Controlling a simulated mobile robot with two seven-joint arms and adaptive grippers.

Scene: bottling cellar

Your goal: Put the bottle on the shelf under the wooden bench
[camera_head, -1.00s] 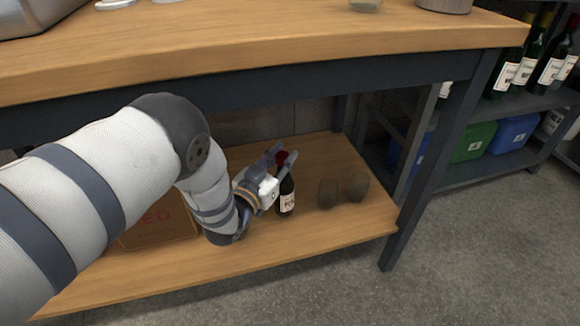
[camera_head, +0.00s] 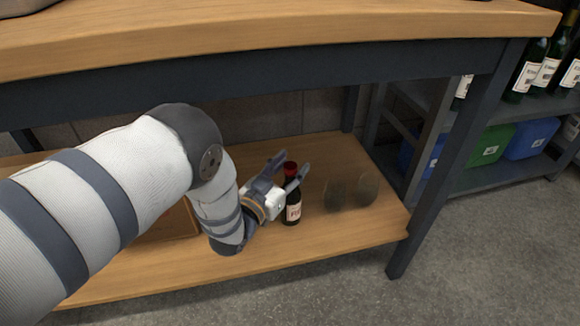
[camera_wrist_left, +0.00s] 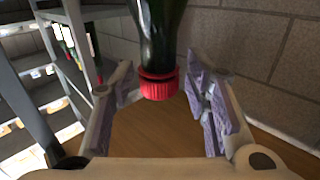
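The dark bottle (camera_head: 293,211) with a red cap and a pale label stands upright on the wooden shelf (camera_head: 330,228) under the wooden bench (camera_head: 300,24). My left gripper (camera_head: 291,172) is at the bottle's neck, its two fingers spread apart. In the left wrist view the bottle's red cap (camera_wrist_left: 158,85) lies between the fingers of the gripper (camera_wrist_left: 165,100), with a gap on each side. The bottle appears cap-down in that view. My left forearm covers part of the shelf. My right gripper is not in view.
Two dark, see-through rounded glasses (camera_head: 351,191) stand right of the bottle. A brown box (camera_head: 172,225) is partly hidden behind my left arm. A dark bench leg (camera_head: 445,165) bounds the shelf at right. Beyond it is a rack with bottles (camera_head: 527,68) and green and blue bins (camera_head: 490,146).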

